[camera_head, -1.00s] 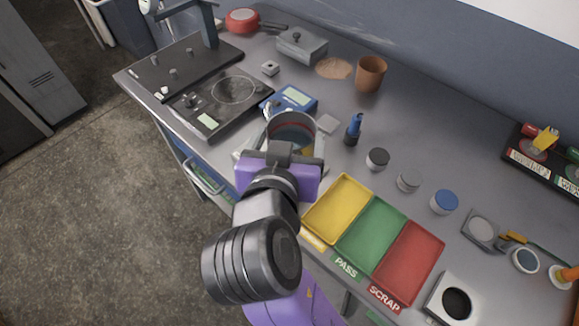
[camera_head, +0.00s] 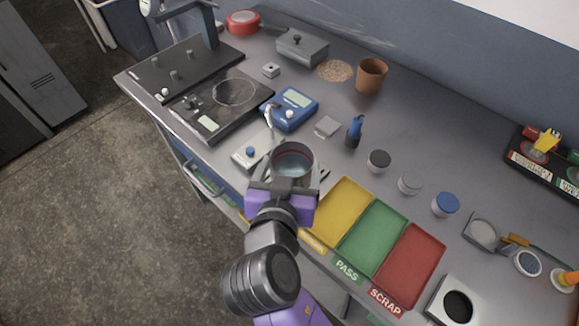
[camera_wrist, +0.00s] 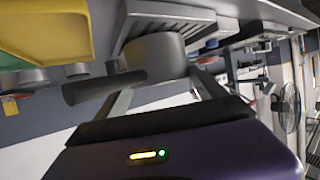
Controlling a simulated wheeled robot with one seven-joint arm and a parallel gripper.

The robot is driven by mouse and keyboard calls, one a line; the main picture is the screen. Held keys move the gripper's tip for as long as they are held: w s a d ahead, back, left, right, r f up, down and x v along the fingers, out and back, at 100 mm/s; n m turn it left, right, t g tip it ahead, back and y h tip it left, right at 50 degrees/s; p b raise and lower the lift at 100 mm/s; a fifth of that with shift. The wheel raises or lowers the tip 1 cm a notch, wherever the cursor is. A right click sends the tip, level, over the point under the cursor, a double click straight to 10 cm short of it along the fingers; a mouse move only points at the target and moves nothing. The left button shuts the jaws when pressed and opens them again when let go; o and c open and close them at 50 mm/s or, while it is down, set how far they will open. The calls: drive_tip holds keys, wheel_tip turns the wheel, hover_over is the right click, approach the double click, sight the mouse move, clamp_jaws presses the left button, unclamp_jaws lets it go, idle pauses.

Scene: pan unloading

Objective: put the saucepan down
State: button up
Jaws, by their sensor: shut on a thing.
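The saucepan (camera_head: 293,162) is a grey, round, open-topped pan near the front edge of the bench, left of the yellow tray. My gripper (camera_head: 284,186) is at its near side and shut on it. The wrist view, which is upside down, shows the saucepan's side (camera_wrist: 158,56) between my gripper's fingers (camera_wrist: 165,95). Its dark handle (camera_wrist: 100,88) sticks out to the left there. A grey slatted piece (camera_wrist: 160,22) lies right by the pan's base; I cannot tell whether they touch. My gripper hides part of the pan's near side in the head view.
Yellow (camera_head: 341,214), green (camera_head: 371,240) and red (camera_head: 409,265) trays lie to the right. A blue scale (camera_head: 291,107), a small grey block (camera_head: 327,126) and a blue bottle (camera_head: 354,132) stand behind. A pale plate with a blue knob (camera_head: 250,153) is to the left.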

drive_tip(key=o, duration=1.7)
drive_tip(key=shift+f, duration=0.1)
drive_tip(key=shift+r, duration=0.3)
drive_tip(key=v, duration=1.2)
drive_tip(key=shift+f+b, duration=0.15)
drive_tip(key=shift+b, duration=0.15)
